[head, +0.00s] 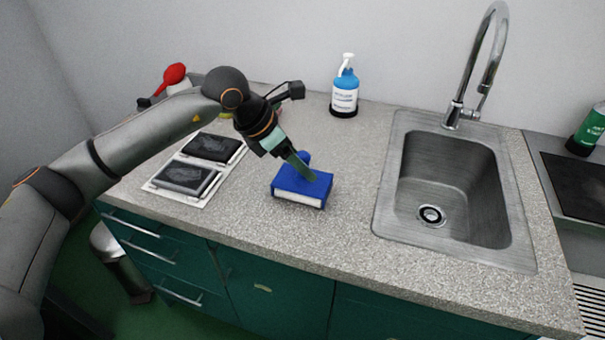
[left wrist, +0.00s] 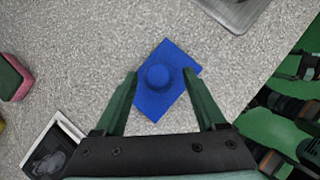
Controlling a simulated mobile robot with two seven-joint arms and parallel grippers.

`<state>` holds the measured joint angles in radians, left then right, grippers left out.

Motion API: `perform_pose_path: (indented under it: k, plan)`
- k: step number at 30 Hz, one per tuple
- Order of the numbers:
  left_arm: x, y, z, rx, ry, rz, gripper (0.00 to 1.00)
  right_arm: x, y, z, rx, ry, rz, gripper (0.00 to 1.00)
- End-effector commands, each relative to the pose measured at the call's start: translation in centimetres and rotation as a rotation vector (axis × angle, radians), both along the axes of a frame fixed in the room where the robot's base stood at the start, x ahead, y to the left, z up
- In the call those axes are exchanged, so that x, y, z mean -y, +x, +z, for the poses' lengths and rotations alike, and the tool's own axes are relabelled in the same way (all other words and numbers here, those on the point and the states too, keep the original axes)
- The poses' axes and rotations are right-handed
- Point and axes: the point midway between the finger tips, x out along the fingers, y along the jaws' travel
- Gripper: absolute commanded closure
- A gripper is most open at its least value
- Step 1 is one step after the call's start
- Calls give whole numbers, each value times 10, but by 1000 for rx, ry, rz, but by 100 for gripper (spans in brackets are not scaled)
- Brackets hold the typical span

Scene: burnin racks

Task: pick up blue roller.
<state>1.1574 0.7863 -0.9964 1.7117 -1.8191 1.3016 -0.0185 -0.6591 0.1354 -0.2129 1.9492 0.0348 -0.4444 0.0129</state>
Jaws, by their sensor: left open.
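The blue roller (head: 301,187) is a blue block with a round knob on top and a pale band along its lower side. It sits on the speckled counter, left of the sink. In the left wrist view the blue roller (left wrist: 158,97) lies between the two green fingers, its knob near the middle. My left gripper (head: 303,168) is open and reaches down over it from the upper left. The left wrist view shows the left gripper's fingertips (left wrist: 160,73) on either side of the knob, with space between. Whether they touch the block cannot be told. My right gripper is not in view.
A tray with two dark pads (head: 170,193) lies left of the roller. A blue soap bottle (head: 344,91) stands behind it by the wall. The sink (head: 384,200) and its tall tap (head: 478,65) are to the right. The counter before the roller is clear.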

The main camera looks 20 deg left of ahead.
Motion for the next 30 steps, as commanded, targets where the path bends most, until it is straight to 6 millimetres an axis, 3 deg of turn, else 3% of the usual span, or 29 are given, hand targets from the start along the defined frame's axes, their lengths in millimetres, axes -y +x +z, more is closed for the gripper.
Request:
perform_pose_path:
  k: [4, 12, 30]
  plan:
    - [6, 6, -13, -1, -1, 1, 27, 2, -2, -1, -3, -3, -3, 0]
    - [6, 7, -15, 1, -1, 1, 28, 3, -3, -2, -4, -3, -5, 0]
    - [6, 7, -14, 1, -1, 1, 96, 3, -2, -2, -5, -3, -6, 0]
